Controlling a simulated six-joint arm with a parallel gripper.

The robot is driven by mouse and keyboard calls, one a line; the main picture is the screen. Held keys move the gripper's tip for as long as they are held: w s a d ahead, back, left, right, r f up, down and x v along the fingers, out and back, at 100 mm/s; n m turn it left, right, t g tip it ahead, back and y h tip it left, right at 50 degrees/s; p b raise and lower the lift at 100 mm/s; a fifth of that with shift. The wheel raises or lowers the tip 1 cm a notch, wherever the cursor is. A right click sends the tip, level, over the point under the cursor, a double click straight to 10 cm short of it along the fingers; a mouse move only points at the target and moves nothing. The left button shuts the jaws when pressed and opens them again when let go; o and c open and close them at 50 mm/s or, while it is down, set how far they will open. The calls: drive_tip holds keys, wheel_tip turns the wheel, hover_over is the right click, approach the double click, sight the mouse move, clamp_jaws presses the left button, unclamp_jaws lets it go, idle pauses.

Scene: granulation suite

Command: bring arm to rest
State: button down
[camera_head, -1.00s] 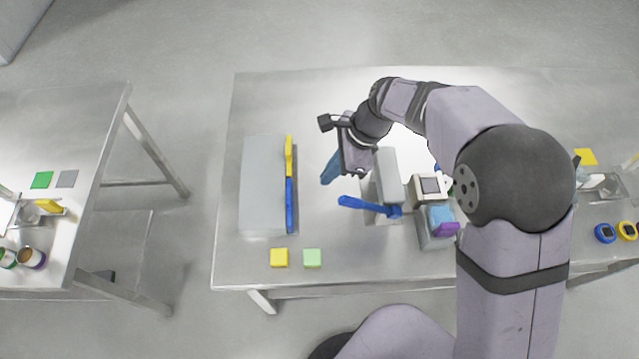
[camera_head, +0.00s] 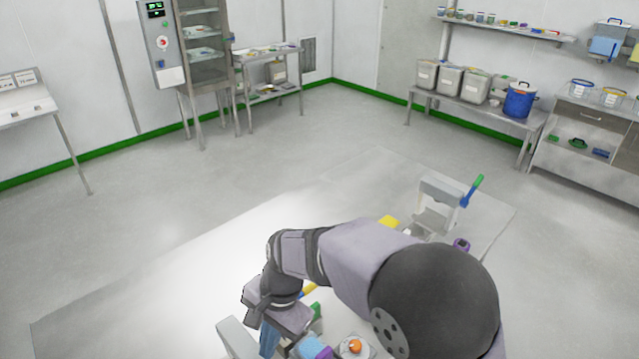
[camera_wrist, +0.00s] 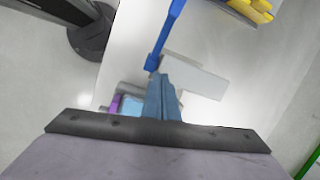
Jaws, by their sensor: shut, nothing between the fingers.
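My gripper shows at the bottom of the head view, its blue fingers (camera_head: 269,338) pointing down over the table (camera_head: 150,290). In the wrist view the blue-grey fingers (camera_wrist: 163,100) are together with nothing held. Beyond them is a blue lever (camera_wrist: 164,38) beside a grey block (camera_wrist: 195,76). In the head view my arm is bent, its elbow joint large in the lower right. The parts below my fingers are cut off by the frame edge.
Close to my gripper are a light blue piece (camera_wrist: 131,105) and a purple piece (camera_wrist: 115,104). A grey device with a lever (camera_head: 439,192) stands at the table's right. The table's left is bare. Shelves and bins (camera_head: 450,79) are across the room.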

drive_tip(key=s+d+n+h, duration=0.1)
drive_tip(key=s+d+n, duration=0.2)
drive_tip(key=d, duration=1)
drive_tip(key=s+d+f+n+t+h, duration=0.1)
drive_tip(key=s+d+n, duration=0.2)
drive_tip(key=d, duration=1)
drive_tip(key=shift+s+d, duration=0.3)
drive_tip(key=shift+s, duration=0.45)
